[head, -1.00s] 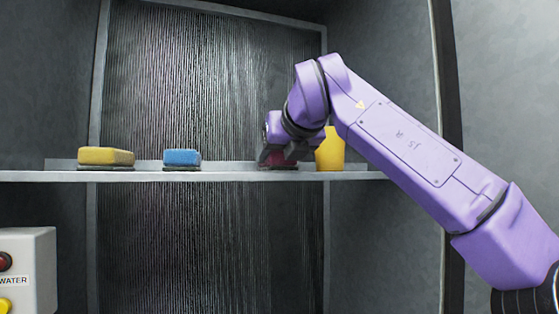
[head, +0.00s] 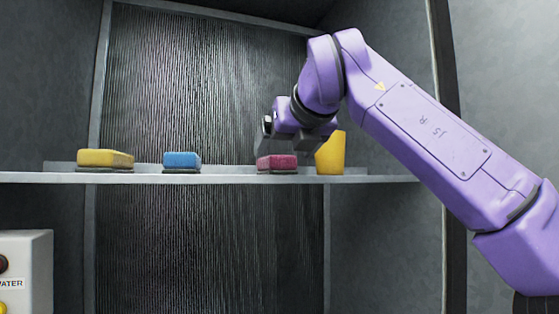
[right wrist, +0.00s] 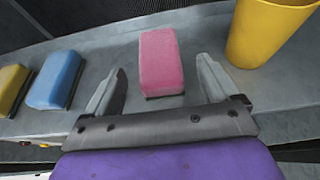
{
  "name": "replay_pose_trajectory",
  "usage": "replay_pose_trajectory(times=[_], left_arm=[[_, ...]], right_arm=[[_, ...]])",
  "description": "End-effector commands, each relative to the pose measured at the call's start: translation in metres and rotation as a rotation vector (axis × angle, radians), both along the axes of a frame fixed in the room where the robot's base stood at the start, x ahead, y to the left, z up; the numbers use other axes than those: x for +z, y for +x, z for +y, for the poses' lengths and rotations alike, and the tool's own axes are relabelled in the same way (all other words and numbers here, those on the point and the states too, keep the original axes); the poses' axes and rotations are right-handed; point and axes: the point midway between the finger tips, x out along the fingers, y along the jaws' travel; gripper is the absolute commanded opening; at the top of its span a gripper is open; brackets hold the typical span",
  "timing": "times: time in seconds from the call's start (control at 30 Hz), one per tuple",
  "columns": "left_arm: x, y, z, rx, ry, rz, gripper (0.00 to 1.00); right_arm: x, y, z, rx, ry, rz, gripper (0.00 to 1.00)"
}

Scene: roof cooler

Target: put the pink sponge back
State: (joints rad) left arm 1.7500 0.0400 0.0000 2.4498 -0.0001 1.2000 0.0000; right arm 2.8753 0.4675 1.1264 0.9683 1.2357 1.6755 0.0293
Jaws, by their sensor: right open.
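The pink sponge (head: 277,164) lies on the metal shelf (head: 230,178), just left of a yellow cup. It also shows in the right wrist view (right wrist: 160,62), lying flat on the shelf ahead of my fingers. My right gripper (head: 268,134) is above the sponge in the head view, apart from it. In the right wrist view my right gripper (right wrist: 160,88) is open and empty, with one finger to each side of the sponge. My left gripper is not in view.
A blue sponge (head: 182,161) and a yellow sponge (head: 105,159) lie farther left on the shelf. The yellow cup (head: 330,155) stands close to the right of the pink sponge. A white box with buttons (head: 30,268) is at lower left. The shelf between the blue and pink sponges is clear.

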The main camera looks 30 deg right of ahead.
Motion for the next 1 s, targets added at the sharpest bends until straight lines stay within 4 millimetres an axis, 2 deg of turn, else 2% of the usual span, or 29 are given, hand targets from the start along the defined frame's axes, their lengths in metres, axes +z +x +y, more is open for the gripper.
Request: replay_pose_trajectory(times=[0.1, 0.2, 0.33, 0.5, 1.0], left_arm=[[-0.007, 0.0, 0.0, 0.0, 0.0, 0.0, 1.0], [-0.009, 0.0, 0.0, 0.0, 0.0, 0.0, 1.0], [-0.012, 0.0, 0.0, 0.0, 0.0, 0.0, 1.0], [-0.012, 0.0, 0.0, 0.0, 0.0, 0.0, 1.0], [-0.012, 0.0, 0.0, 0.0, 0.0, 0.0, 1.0]], right_arm=[[0.012, -0.03, 0.006, 0.0, -0.001, -0.004, 0.88], [0.019, -0.049, 0.01, 0.001, -0.001, -0.003, 0.88], [0.026, -0.065, 0.013, 0.0, -0.001, -0.001, 0.88], [0.029, -0.071, 0.013, 0.0, -0.001, 0.001, 0.88], [0.029, -0.07, 0.013, 0.0, -0.001, 0.0, 0.88]])
